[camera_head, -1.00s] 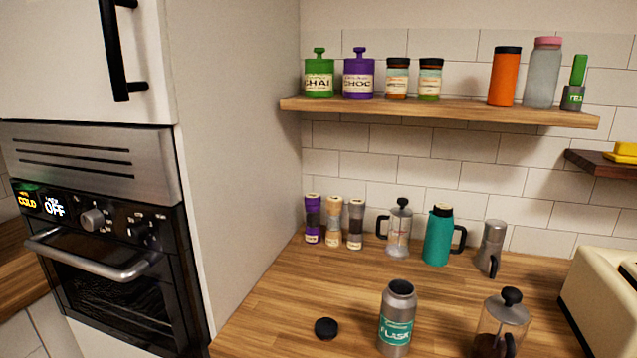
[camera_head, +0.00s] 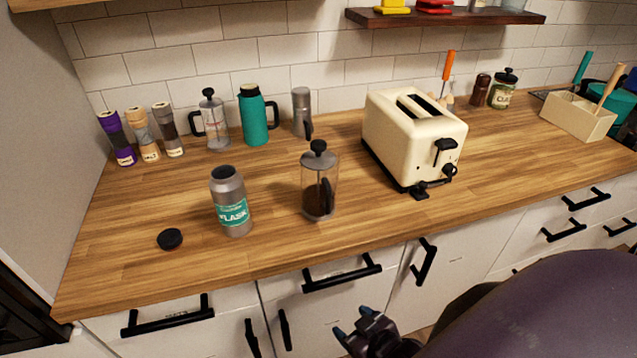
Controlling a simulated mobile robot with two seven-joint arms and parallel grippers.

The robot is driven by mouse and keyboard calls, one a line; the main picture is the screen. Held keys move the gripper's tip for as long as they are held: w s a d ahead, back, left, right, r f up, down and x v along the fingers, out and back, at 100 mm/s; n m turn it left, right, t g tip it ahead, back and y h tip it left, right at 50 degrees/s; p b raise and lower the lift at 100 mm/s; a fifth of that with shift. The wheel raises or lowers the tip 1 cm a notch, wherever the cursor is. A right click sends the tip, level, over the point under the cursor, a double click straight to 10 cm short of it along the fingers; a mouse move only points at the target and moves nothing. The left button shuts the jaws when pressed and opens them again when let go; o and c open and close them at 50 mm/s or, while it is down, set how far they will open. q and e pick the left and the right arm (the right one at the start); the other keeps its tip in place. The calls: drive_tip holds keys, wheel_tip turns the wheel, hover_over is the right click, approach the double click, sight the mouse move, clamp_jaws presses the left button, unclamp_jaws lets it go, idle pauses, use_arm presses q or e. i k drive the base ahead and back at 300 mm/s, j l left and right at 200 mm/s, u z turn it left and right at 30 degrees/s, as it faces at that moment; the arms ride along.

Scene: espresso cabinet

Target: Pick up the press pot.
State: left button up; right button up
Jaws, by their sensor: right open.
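A glass press pot (camera_head: 318,190) with a black knob, a black handle and dark contents low inside stands upright on the wooden counter (camera_head: 280,245), left of the toaster. A second press pot (camera_head: 213,126), clear with a black knob and handle, stands farther back near the tiled wall. My right gripper (camera_head: 354,323) is open and empty, low in front of the drawers, below the counter's front edge and apart from both pots. My left gripper is not in view.
An open grey flask (camera_head: 231,203) stands left of the nearer pot, with a black lid (camera_head: 170,239) beside it. A teal jug (camera_head: 254,118) and a grey moka-like pot (camera_head: 302,112) stand behind. A cream toaster (camera_head: 407,135) stands right. The front counter strip is clear.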

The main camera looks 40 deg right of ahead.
sight(318, 190)
drive_tip(key=i+j+z, duration=0.15)
drive_tip(key=j+z, duration=0.25)
drive_tip(key=j, duration=0.65)
drive_tip(key=j+z, duration=0.35)
drive_tip(key=j, duration=0.65)
drive_tip(key=k+j+z, duration=0.15)
drive_tip(key=j+z, duration=0.25)
drive_tip(key=j, duration=0.65)
drive_tip(key=i+l, duration=0.2)
